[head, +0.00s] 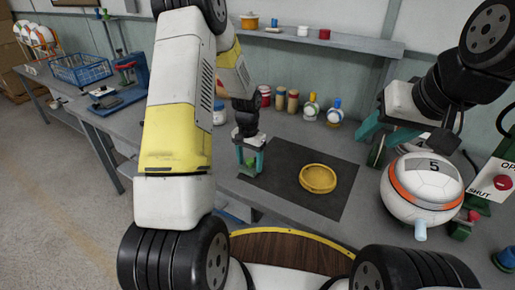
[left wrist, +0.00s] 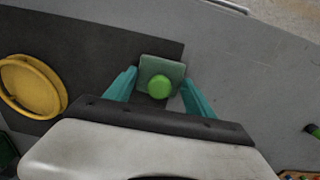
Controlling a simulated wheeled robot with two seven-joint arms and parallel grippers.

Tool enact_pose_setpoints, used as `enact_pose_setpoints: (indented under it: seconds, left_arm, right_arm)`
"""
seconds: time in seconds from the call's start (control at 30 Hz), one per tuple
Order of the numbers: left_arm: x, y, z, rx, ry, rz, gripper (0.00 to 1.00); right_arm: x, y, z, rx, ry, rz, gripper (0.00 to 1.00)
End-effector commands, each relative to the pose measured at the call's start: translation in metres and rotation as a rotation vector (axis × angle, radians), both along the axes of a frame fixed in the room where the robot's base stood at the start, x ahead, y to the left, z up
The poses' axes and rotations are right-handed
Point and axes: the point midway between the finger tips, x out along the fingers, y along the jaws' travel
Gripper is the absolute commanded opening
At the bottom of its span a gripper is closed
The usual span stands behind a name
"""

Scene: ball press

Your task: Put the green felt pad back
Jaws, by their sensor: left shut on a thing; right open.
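My left gripper (head: 249,160) is low over the dark mat (head: 285,205), left of the yellow dish (head: 318,178). In the left wrist view its teal fingers are on either side of a grey-green square pad (left wrist: 161,66) with a round green knob (left wrist: 159,87), and it is shut on this pad. The pad is over or on the mat's edge; I cannot tell whether it touches.
A blue basket (head: 80,68) is far left. An OPEN/SHUT sign (head: 497,183) stands right. Bare mat surrounds the dish.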

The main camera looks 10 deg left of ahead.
Motion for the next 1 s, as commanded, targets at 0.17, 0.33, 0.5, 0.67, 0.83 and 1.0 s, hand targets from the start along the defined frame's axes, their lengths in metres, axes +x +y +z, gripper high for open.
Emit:
enact_pose_setpoints:
  seconds: [0.17, 0.33, 0.5, 0.67, 0.83, 1.0]
  left_arm:
    - [0.000, 0.000, -0.002, 0.000, 0.001, 0.000, 0.80]
    - [0.000, 0.000, -0.002, 0.000, 0.001, 0.000, 0.85]
    - [0.000, 0.000, -0.001, 0.000, 0.000, 0.000, 0.85]
    - [0.001, 0.000, 0.013, 0.001, -0.004, 0.000, 0.85]
    - [0.002, 0.001, 0.048, 0.000, -0.006, 0.002, 0.85]
    - [0.002, 0.001, 0.085, 0.001, -0.005, 0.000, 0.85]
  right_arm:
    - [0.000, 0.000, 0.000, 0.000, 0.000, 0.000, 0.48]
    - [0.000, 0.000, 0.000, 0.000, 0.000, 0.000, 0.48]
    - [0.000, 0.000, 0.000, 0.000, 0.000, 0.000, 0.48]
    - [0.000, 0.000, 0.000, 0.000, 0.000, 0.000, 0.48]
    - [0.000, 0.000, 0.000, 0.000, 0.000, 0.000, 0.48]
    - [0.000, 0.000, 0.000, 0.000, 0.000, 0.000, 0.48]
